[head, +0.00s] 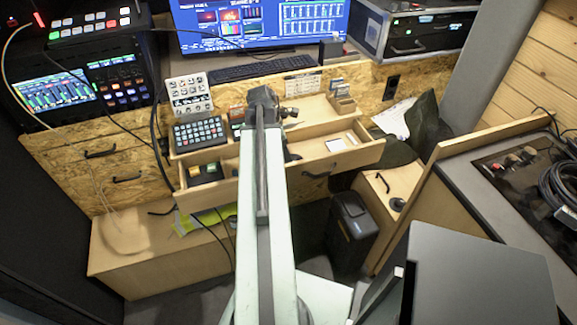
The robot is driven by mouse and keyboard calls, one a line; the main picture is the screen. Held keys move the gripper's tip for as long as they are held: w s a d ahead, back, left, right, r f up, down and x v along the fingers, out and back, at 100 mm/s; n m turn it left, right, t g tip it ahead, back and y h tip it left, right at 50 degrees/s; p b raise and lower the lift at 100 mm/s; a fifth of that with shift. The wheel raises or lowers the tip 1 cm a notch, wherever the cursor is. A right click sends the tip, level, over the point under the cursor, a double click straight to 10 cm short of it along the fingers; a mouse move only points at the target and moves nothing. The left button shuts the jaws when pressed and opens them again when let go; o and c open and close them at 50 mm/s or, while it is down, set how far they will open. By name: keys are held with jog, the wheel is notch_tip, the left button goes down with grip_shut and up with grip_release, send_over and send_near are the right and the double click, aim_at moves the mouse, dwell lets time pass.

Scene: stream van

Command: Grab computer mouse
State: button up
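I cannot make out a computer mouse in the head view; my arm hides part of the desk and of the open drawer. My gripper (265,98) is at the far end of my pale arm, over the back of the open drawer and in front of the keyboard. Its fingers are too small and dark to show whether they are open or shut. The black keyboard (258,66) lies on the desk below the monitor. A small dark block (331,49) stands right of the keyboard; I cannot tell what it is.
The open wooden drawer (352,158) holds small items on both sides of my arm. A black bin (350,232) stands below right. A wood-edged counter (455,175) bounds the right.

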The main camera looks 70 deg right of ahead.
jog(key=b+x, duration=0.5)
jog(key=shift+w+f, duration=0.2)
jog(key=shift+r, duration=0.15)
jog(key=c, duration=1.5)
